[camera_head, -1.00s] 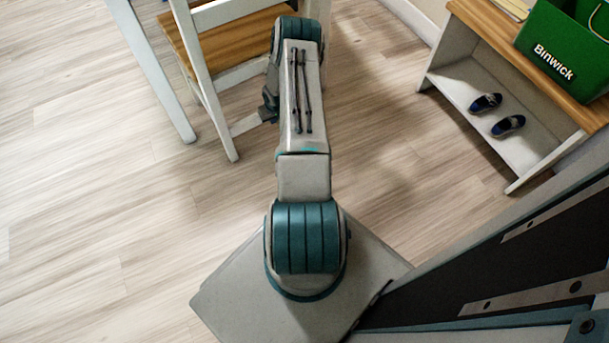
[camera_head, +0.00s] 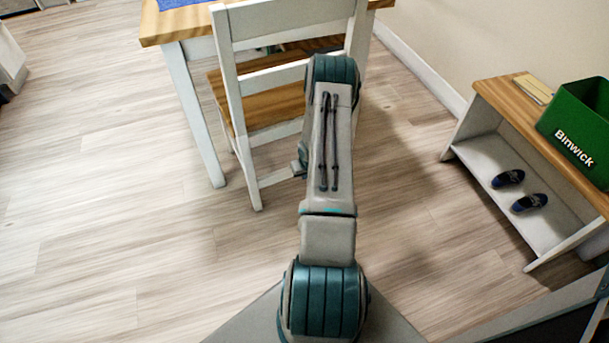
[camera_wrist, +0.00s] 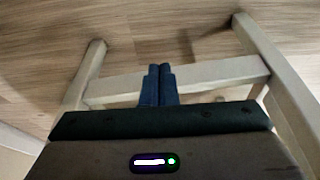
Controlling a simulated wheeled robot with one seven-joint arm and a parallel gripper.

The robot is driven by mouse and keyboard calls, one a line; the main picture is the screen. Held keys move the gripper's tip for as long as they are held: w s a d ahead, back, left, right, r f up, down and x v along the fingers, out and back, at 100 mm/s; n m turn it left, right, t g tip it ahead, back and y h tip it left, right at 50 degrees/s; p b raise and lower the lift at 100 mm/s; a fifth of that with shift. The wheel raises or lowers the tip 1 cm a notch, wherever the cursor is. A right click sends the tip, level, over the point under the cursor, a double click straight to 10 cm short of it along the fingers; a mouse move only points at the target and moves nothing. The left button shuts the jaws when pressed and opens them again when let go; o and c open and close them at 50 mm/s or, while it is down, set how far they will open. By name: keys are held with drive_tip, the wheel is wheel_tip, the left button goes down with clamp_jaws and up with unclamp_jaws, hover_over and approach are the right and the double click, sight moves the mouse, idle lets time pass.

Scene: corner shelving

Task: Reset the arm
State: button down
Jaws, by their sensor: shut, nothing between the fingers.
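My gripper (camera_wrist: 159,85) shows in the wrist view with its two dark blue fingers pressed together and nothing between them. Beyond the fingertips is a pale crossbar (camera_wrist: 215,73) between chair legs; I cannot tell whether the fingers touch it. In the head view my arm reaches forward from my base towards the chair, and the gripper itself is hidden there behind the arm. The white chair (camera_head: 226,70) with a wooden seat stands just left of the arm's far end.
A wooden-topped table (camera_head: 175,24) stands behind the chair. At the right is a low shelf (camera_head: 487,90) holding a green bin (camera_head: 585,125) marked Binwick, a small yellowish item (camera_head: 534,89) and a pair of dark shoes (camera_head: 508,178). Open floor (camera_head: 100,200) lies at the left.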

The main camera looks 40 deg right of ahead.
drive_tip(key=shift+s+r, duration=0.15)
drive_tip(key=shift+r, duration=0.2)
drive_tip(key=shift+r, duration=0.1)
drive_tip(key=w+a+r+n+p, duration=0.1)
drive_tip(key=a+r+p, duration=0.35)
drive_tip(key=r, duration=1.05)
drive_tip(key=a+r+h+p, duration=0.1)
drive_tip(key=a+r+p, duration=0.4)
drive_tip(key=r, duration=0.9)
drive_tip(key=w+a+r+n+p, duration=0.1)
drive_tip(key=a+r+p, duration=0.4)
drive_tip(key=r, duration=1)
drive_tip(key=s+a+r+p, duration=0.6)
drive_tip(key=s+r, duration=0.1)
drive_tip(key=r, duration=0.4)
drive_tip(key=s+a+r+n+y+p, duration=0.1)
drive_tip(key=s+a+r+p, duration=0.4)
drive_tip(key=r, duration=0.5)
drive_tip(key=s+a+r+n+y+p, duration=0.1)
drive_tip(key=s+a+r+p, duration=0.5)
drive_tip(key=s+r, duration=0.4)
drive_tip(key=shift+a+r+p, duration=0.35)
drive_tip(key=shift+a+r, duration=0.45)
drive_tip(key=shift+r, duration=0.05)
